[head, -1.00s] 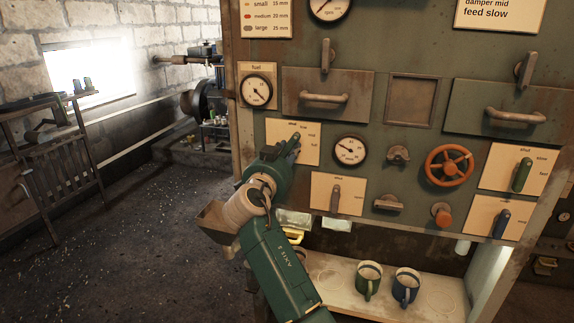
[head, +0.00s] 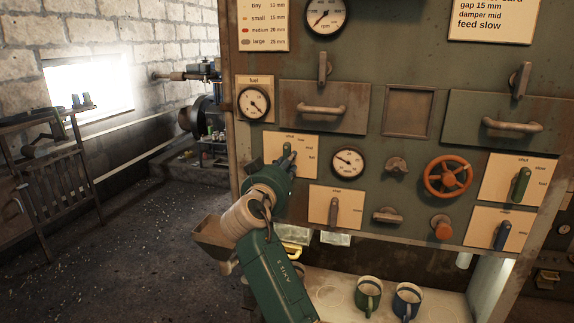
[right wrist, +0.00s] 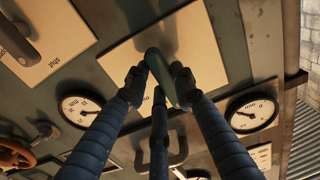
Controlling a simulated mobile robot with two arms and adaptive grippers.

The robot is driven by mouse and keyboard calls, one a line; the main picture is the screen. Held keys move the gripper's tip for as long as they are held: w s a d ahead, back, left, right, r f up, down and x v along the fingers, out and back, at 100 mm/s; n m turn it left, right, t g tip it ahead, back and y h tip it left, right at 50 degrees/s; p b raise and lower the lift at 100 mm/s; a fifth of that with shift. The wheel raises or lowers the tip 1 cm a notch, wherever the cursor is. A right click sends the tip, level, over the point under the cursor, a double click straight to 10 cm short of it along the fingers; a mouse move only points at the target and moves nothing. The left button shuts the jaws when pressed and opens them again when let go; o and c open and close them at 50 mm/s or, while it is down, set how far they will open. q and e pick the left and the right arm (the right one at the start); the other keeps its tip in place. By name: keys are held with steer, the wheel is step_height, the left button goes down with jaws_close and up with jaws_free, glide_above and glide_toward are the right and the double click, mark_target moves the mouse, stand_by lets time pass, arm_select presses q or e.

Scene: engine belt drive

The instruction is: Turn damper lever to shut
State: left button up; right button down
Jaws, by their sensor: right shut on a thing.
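The damper lever is a green handle (head: 288,151) on a cream plate (head: 305,145) at the left of the green panel. The plate's small marks include shut at the top and mid to the right. The lever points nearly straight up, close to the shut mark. My right gripper (head: 284,162) reaches up to it from below. In the right wrist view, the dark fingertips (right wrist: 159,82) close on both sides of the green handle (right wrist: 161,72), with the plate (right wrist: 205,40) behind. My left gripper is not in view.
A pressure dial (head: 347,162) sits just right of the plate, and a fuel dial (head: 253,103) at its upper left. A drawer handle (head: 322,109) is above. A grey lever (head: 333,211) is below right, and a red handwheel (head: 447,177) further right. Mugs (head: 368,296) stand on the shelf below.

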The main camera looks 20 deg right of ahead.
steer(key=shift+r, duration=0.3)
steer(key=c, duration=1.4)
jaws_free()
steer(key=shift+d, duration=0.1)
steer(key=shift+c, duration=0.2)
steer(key=shift+w+f, duration=0.1)
steer(key=shift+f, duration=0.1)
steer(key=shift+f, duration=0.1)
